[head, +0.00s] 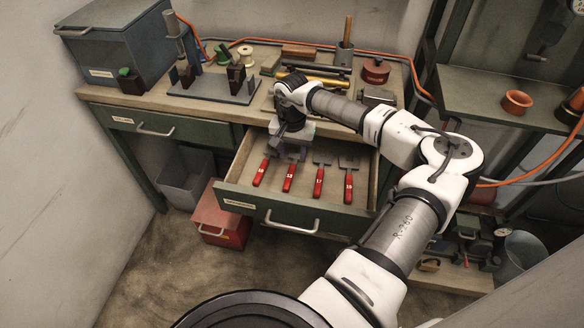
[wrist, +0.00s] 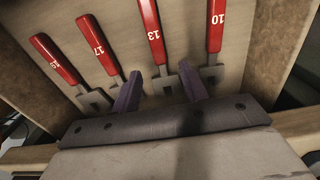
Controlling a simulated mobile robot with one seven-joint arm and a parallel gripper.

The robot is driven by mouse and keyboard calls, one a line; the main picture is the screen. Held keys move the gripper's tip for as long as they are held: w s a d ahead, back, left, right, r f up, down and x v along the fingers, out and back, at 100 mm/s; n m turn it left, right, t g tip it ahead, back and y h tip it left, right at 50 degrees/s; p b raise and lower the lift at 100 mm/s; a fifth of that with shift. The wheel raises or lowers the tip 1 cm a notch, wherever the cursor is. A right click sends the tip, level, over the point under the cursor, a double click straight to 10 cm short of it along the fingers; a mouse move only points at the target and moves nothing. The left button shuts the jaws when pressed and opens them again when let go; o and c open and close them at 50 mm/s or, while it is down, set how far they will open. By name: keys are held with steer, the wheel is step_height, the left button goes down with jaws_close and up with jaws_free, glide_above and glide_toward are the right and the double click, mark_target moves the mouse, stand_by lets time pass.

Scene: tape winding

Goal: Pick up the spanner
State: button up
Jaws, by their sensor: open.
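Several red-handled spanners lie side by side in the open drawer (head: 366,170), handles pointing to its front. Their handles read 10 (head: 261,172), 13 (head: 289,177), 17 (head: 319,182) and, on the right in the head view, apparently 19 (head: 348,186). The wrist view shows them in reverse order: 10 (wrist: 216,25), 13 (wrist: 151,30), 17 (wrist: 97,42) and the last one (wrist: 54,57). My gripper (wrist: 160,72) is open, with purple fingers either side of the 13 spanner's metal part. Whether they touch it is unclear. In the head view my gripper (head: 288,152) partly hides the spanners' far ends.
The drawer walls and its front (head: 290,214) surround the spanners closely. The bench top above holds a dark fixture board (head: 215,88), spools, a reddish-brown pot (head: 375,71) and bars. A blue-grey bin (head: 125,45) stands at the left. A red toolbox (head: 220,220) sits below.

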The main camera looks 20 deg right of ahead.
mark_target(292, 167)
step_height(292, 167, down, 5)
steer(key=shift+f+p, duration=0.1)
steer(key=shift+p, duration=0.85)
steer(key=shift+c, duration=0.2)
jaws_close()
